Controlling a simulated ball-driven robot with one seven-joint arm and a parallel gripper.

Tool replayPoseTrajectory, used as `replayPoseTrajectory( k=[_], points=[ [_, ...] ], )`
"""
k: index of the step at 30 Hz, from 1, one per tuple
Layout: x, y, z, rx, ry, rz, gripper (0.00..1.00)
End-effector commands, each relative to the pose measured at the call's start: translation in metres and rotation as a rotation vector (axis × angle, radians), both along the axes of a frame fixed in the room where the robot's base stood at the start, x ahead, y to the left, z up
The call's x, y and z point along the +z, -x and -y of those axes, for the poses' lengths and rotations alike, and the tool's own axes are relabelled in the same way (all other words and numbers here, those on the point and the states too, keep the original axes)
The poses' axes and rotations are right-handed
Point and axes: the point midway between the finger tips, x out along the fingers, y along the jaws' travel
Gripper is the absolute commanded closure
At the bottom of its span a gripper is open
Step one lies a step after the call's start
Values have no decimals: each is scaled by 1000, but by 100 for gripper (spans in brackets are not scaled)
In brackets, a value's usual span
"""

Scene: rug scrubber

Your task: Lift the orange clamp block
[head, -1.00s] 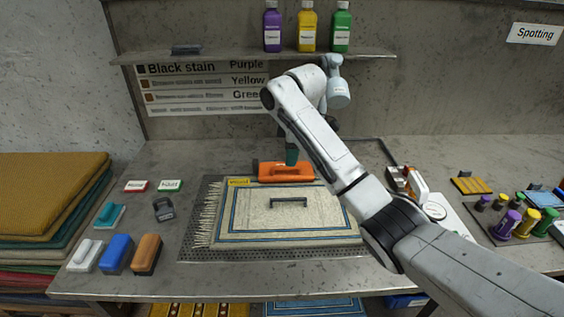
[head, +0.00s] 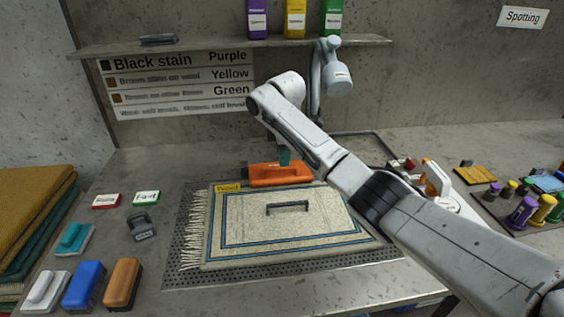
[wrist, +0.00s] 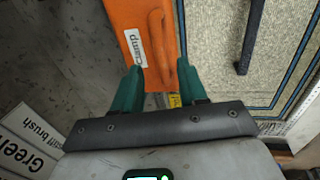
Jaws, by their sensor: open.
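The orange clamp block (head: 280,175) lies along the far edge of the cream rug (head: 230,230). In the wrist view the clamp block (wrist: 140,35) has a white "Clamp" label and a raised orange handle. My gripper (head: 284,157) is over the block in the head view. In the wrist view my gripper (wrist: 160,85) has its teal fingers apart, one on each side of the block's near part, by the label and the handle. I cannot tell whether the fingers touch it.
Red and green labelled pads (head: 106,201), a small dark stamp-like item (head: 141,226) and several brushes (head: 83,284) are at left. Bottles (head: 295,18) stand on the shelf above. Spools (head: 524,210) are at right.

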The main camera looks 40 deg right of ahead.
Motion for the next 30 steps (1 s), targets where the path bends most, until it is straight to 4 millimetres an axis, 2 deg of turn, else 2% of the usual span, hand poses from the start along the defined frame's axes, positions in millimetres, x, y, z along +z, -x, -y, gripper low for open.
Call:
replayPoseTrajectory(
  k=[3, 9, 20, 30],
  points=[
    [-19, -3, 2, -1, 0, -1, 58],
    [-37, -6, 4, -1, 1, 0, 58],
    [-42, -7, 5, 0, 1, 1, 58],
    [-41, -7, 5, 0, 1, 1, 90]
  ],
)
